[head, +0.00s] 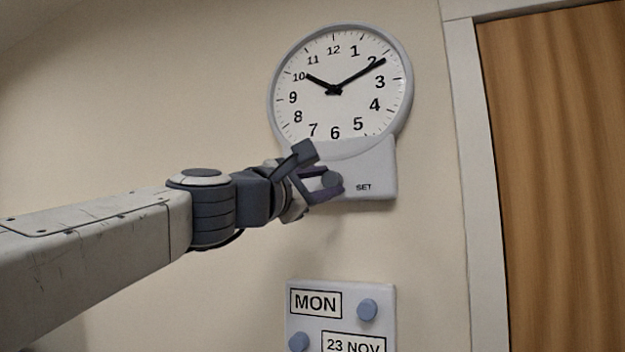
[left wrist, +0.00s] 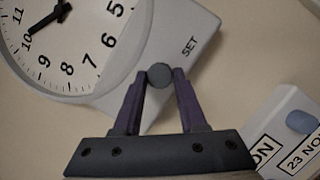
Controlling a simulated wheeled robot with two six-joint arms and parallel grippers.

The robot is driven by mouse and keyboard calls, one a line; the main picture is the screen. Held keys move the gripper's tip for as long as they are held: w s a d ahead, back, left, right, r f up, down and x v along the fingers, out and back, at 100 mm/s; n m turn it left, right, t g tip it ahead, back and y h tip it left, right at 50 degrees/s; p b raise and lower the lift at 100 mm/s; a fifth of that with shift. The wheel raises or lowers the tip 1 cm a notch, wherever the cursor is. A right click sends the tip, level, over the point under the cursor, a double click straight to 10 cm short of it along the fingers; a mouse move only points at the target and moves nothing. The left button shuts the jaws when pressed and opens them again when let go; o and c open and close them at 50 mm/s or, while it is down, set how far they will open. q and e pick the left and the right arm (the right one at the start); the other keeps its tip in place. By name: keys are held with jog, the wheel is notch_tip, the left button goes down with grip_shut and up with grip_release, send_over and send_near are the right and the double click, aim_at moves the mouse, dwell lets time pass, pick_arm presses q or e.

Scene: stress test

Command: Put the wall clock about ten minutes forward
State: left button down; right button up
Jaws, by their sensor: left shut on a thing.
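The round white wall clock (head: 340,115) hangs on the wall in the head view. Its short hand points near 10 and its long hand points at about 2. Below the dial is a grey panel marked SET (head: 372,172), with a round grey knob (head: 331,180) on it. My left gripper (head: 325,181) is shut on the knob. In the left wrist view the knob (left wrist: 159,75) sits between the two purple fingertips, and part of the clock dial (left wrist: 75,45) shows at upper left. My right gripper is in neither view.
A calendar panel (head: 340,310) reading MON and 23 NOV, with blue-grey knobs, is on the wall below the clock. A wooden door (head: 550,180) in a pale frame (head: 470,180) stands at right. The wall left of the clock is bare.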

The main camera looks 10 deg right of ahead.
pick_arm(q)
jog(key=m+g, duration=0.1)
jog(key=m, duration=0.1)
jog(key=m+g+p, duration=0.1)
jog(key=m, duration=0.2)
jog(key=shift+w+a+r, duration=0.1)
jog(key=shift+r, duration=0.1)
jog(key=shift+m+g+y+p, duration=0.3)
jog(key=shift+m+g+p, duration=0.4)
jog(key=shift+m, duration=1.3)
jog(key=shift+c, duration=2.4)
grip_release()
jog(key=b+v, duration=0.4)
jog(key=v, duration=0.6)
jog(key=shift+b, duration=0.35)
